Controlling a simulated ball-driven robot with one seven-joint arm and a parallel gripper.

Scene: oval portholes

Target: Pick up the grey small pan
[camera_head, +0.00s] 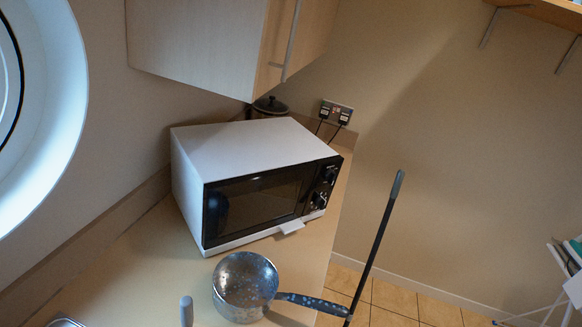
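The grey small pan (230,305) sits on the counter just in front of the microwave, low in the view. It is a round, worn metal pan with pale speckles. Its dark speckled handle points right, past the counter's edge.
A white microwave (255,147) with a black front stands on the counter (130,265) behind the pan. A wall cupboard (195,45) hangs above it. A dark lidded pot (268,106) and a wall socket (337,112) are behind.

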